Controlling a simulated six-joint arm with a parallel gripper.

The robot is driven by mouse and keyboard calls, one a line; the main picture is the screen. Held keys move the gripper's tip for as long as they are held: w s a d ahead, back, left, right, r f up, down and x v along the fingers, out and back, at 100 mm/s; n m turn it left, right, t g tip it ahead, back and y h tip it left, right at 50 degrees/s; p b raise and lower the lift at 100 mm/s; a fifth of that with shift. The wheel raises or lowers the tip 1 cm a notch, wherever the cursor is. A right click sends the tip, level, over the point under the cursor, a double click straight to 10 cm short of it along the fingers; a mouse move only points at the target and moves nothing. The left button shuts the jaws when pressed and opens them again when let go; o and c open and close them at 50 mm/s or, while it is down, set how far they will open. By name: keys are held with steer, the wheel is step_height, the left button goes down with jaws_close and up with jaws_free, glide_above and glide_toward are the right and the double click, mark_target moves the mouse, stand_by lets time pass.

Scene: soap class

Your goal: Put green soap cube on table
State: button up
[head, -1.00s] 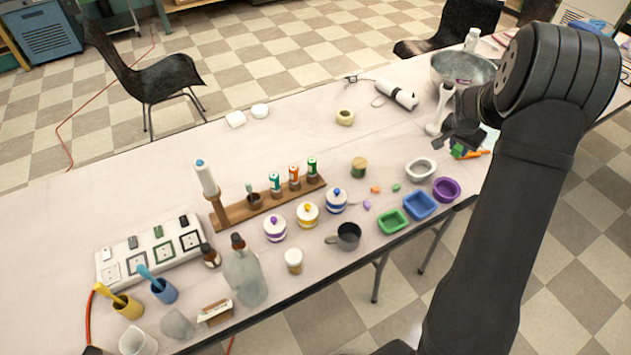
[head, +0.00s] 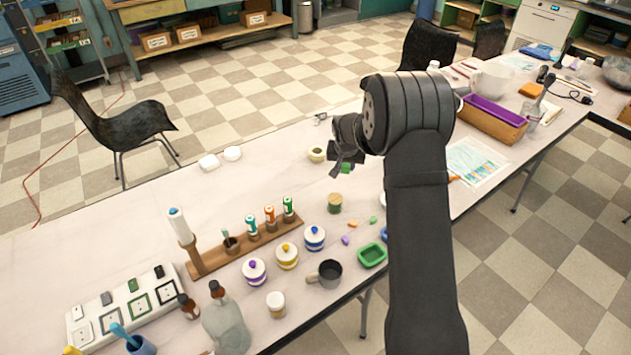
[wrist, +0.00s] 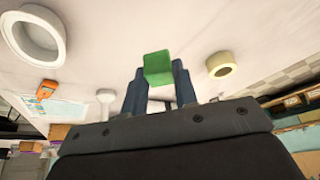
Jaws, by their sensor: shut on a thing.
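The green soap cube (wrist: 158,68) is held between the fingertips of my gripper (wrist: 158,82) in the wrist view. In the head view the cube (head: 346,168) shows just below my gripper (head: 344,160), over the table (head: 130,235). My gripper is shut on the cube. The wrist view shows pale table surface beyond the cube. I cannot tell exactly how high the cube is above the table.
A cream tape roll (head: 317,154) lies to the left of my gripper. A round wooden-topped jar (head: 334,203) stands in front of it. A green tray (head: 372,255) and small coloured pieces are nearer the front edge. My arm hides part of the table.

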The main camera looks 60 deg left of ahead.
glide_above(325, 182)
steer(key=s+d, duration=0.1)
step_height(325, 182, down, 4)
steer(key=shift+s+d+f, duration=0.1)
steer(key=shift+d+f, duration=0.05)
steer(key=shift+f, duration=2)
steer(key=shift+f, duration=0.2)
steer(key=o, duration=0.9)
steer(key=shift+o, duration=0.2)
steer(key=shift+r, duration=0.1)
steer(key=v, duration=1.2)
steer(key=x, duration=1.2)
steer(key=shift+r, duration=0.1)
